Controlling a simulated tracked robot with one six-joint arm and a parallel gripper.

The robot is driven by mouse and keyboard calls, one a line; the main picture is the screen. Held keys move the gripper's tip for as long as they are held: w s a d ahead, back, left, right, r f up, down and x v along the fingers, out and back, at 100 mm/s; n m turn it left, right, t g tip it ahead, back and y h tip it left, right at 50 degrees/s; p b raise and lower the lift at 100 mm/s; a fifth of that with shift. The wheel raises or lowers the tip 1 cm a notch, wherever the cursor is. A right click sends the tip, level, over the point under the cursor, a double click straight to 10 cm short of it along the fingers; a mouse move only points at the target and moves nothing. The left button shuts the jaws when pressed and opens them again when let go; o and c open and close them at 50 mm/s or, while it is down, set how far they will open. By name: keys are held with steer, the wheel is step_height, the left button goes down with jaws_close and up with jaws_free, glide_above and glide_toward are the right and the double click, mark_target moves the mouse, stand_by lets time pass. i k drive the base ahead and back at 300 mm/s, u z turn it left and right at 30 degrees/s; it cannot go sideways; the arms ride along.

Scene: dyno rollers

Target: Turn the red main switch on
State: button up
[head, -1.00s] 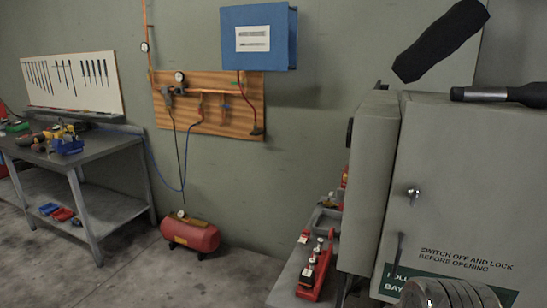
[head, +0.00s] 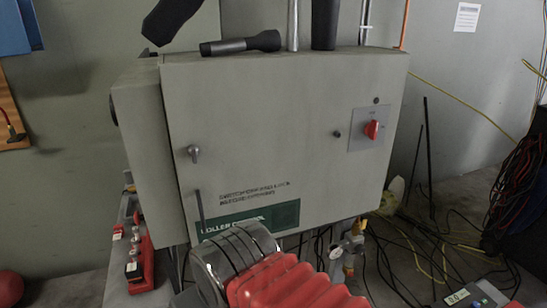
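The red main switch (head: 372,130) is a small red rotary knob on a square grey plate (head: 356,140), on the right part of the front of a grey-green cabinet (head: 290,115). The cabinet door is shut. The knob's exact setting is too small to tell, and the marking above it is not readable. A dark round button (head: 376,100) sits at the plate's upper right. My gripper is not identifiable in this view, and nothing is seen touching the switch.
A flashlight (head: 240,45) lies on the cabinet top. A silver ridged form with a red ribbed part (head: 290,285) rises in front of the cabinet's lower middle. Cables clutter the floor right of it. A red tool rack (head: 140,262) stands at left.

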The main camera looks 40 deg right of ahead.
mark_target(371, 129)
steer(key=z, duration=1.35)
